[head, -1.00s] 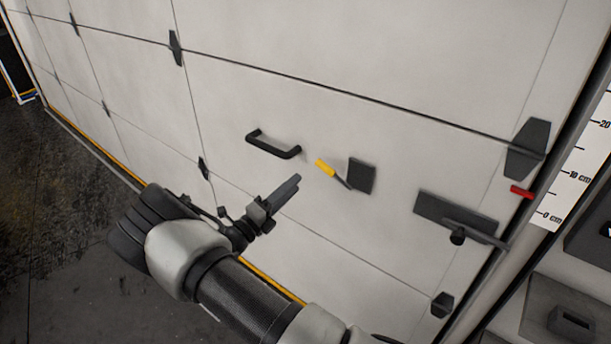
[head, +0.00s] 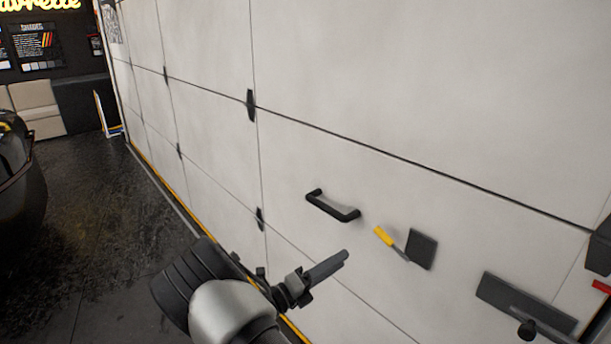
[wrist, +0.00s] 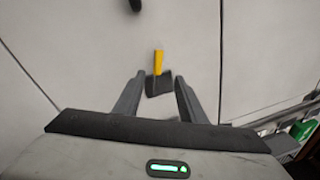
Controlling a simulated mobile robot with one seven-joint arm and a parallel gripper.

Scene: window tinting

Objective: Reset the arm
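My gripper (head: 343,258) is in front of the white sectional door in the head view. In the wrist view its two fingers (wrist: 159,79) stand apart with nothing held between them. In the wrist view the yellow handle (wrist: 158,61) shows beyond the gap between my fingers.
The white door (head: 400,90) fills the right side, with a black pull handle (head: 333,207) and a grey latch bar (head: 525,303). A dark car (head: 22,185) stands at the left edge. Open dark floor (head: 105,215) lies between. A beige sofa (head: 35,112) is at the back.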

